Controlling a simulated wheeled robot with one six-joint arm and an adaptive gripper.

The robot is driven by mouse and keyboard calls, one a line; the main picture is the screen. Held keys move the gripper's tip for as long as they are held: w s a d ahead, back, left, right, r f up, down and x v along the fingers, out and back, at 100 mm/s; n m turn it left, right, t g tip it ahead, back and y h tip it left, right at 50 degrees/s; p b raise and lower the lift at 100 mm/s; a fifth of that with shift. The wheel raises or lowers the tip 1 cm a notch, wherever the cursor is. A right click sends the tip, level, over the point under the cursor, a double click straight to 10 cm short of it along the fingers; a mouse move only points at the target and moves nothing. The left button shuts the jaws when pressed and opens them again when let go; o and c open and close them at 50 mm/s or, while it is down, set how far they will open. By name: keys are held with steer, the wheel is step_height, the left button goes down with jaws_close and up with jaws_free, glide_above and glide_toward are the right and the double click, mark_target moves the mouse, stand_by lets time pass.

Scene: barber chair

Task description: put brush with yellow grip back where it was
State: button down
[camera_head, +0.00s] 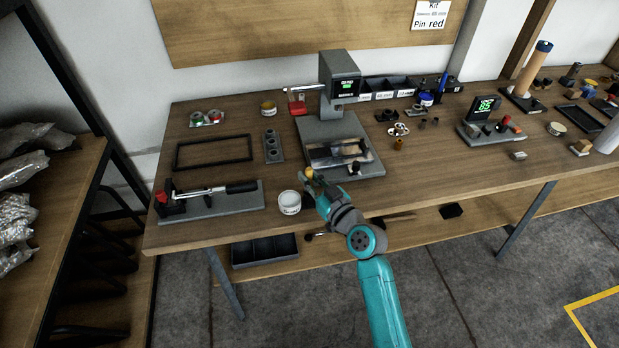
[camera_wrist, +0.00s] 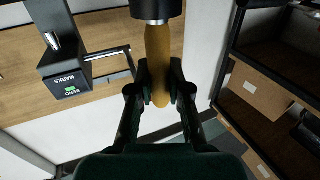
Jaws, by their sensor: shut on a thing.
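The brush with the yellow grip (camera_wrist: 158,62) is in my gripper (camera_wrist: 158,88), seen in the wrist view. The two fingers are shut on the yellow grip, and a dark collar with a metal band sits at the brush's upper end in that view. In the head view my gripper (camera_head: 313,180) is over the front part of the workbench, between a white tub and the press base. A small yellow bit of the brush (camera_head: 309,172) shows there; the rest of it is hidden or too small to tell.
The white tub (camera_head: 289,202) stands near the front edge. A press with a display (camera_head: 340,85) stands behind my gripper. A lever tool on a grey plate (camera_head: 212,200) lies to the left, and an empty black frame (camera_head: 214,151) lies behind it. Shelves (camera_head: 60,190) stand far left.

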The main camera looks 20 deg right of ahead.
steer(key=shift+f, duration=0.25)
steer(key=c, duration=1.1)
jaws_free()
steer(key=v, duration=1)
steer(key=shift+s, duration=0.4)
